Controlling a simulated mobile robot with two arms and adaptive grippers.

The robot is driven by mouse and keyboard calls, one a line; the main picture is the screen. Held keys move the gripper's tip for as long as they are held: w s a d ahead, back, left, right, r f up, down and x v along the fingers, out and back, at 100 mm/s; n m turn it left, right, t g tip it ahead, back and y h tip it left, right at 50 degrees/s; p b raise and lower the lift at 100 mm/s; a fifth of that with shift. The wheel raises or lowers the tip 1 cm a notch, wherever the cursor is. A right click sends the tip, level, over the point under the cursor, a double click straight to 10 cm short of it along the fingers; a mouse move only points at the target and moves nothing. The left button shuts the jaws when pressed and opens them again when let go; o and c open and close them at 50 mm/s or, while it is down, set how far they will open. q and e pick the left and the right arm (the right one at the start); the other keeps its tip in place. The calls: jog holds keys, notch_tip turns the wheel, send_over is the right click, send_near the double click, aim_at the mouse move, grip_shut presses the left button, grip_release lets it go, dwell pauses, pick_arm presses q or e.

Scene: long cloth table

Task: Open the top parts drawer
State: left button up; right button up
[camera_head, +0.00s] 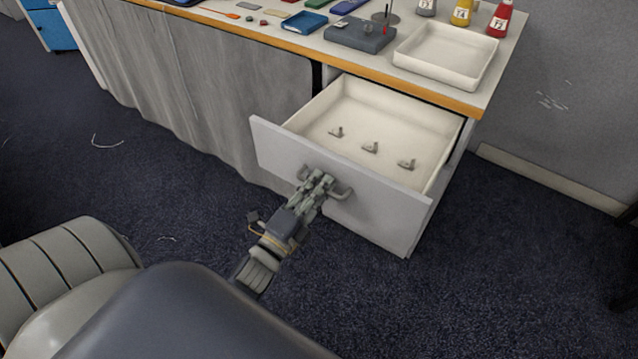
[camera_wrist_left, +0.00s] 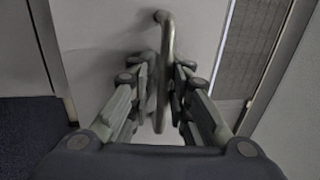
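The top parts drawer (camera_head: 345,184) is pulled well out from under the right end of the table. Its inside shows, with 3 small metal parts (camera_head: 370,148) lying apart on the pale bottom. My left gripper (camera_head: 318,178) is at the handle (camera_head: 341,191) on the drawer's front. In the left wrist view the handle (camera_wrist_left: 165,40) runs between the two fingers (camera_wrist_left: 160,88), which look closed around it. The exact contact is partly hidden by the fingers. My right gripper is in neither view.
The table's wooden edge (camera_head: 250,34) lies above the drawer. On the table stand a white tray (camera_head: 446,52), a grey block with a rod (camera_head: 360,36) and several bottles (camera_head: 462,12). A grey cloth (camera_head: 215,90) hangs at the left. The carpet (camera_head: 520,260) right of the drawer is clear.

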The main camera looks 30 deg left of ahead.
pick_arm(q)
jog(key=shift+r, duration=0.1)
jog(key=s+f, duration=0.2)
jog(key=s, duration=0.9)
jog(key=shift+s+a, duration=0.2)
jog(key=shift+s, duration=0.2)
jog(key=shift+f, duration=0.15)
